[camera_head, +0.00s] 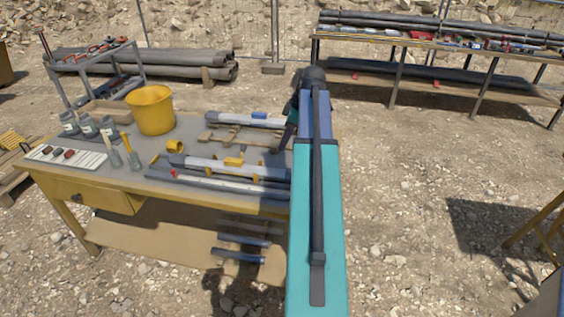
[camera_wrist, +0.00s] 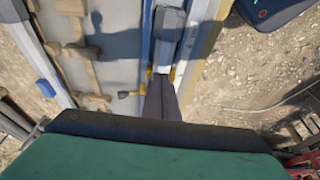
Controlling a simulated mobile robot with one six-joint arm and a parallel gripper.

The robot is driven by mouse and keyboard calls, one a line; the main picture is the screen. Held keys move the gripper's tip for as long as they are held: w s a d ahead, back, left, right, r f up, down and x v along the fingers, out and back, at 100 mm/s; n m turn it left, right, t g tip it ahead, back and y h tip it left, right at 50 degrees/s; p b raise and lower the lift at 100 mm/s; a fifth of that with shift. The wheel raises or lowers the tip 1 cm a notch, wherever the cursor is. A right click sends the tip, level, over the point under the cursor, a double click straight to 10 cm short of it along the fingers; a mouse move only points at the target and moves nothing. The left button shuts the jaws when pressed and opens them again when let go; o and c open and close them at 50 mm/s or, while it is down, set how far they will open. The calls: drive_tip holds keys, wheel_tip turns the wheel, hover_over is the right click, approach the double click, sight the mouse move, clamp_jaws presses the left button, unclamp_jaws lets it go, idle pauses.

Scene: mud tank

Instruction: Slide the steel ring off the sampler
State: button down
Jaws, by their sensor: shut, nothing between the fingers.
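Long grey sampler tubes lie on the workbench. In the head view, one with a yellow clip (camera_head: 210,164) lies in the middle. Another with a blue clip (camera_head: 238,120) lies farther back on a wooden rack. I cannot tell which one is the sampler, and I cannot make out the steel ring. In the wrist view, my gripper (camera_wrist: 160,84) is shut and empty, its dark fingers over the lower end of a grey tube (camera_wrist: 169,30), with yellow parts on both sides. Whether they touch is unclear.
The workbench (camera_head: 70,180) also carries a yellow bucket (camera_head: 151,109), jars (camera_head: 88,125), brushes (camera_head: 128,150) and a white sheet (camera_head: 65,156). A wooden rack (camera_wrist: 82,55) lies left of my fingers. A long rack of pipes (camera_head: 440,40) stands behind.

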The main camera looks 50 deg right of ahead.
drive_tip(key=shift+w+a, duration=0.15)
drive_tip(key=shift+w, duration=0.05)
drive_tip(key=p+x, duration=0.2)
drive_tip(key=x, duration=0.7)
drive_tip(key=shift+a+p, duration=0.1)
drive_tip(key=shift+p, duration=0.2)
drive_tip(key=shift+s+d+f+p, duration=0.25)
drive_tip(key=shift+s+d+p, duration=0.3)
drive_tip(key=shift+s, duration=0.2)
drive_tip(key=shift+s+d+f+p, duration=0.25)
drive_tip(key=shift+s+d+p, duration=0.2)
drive_tip(key=shift+s, duration=0.35)
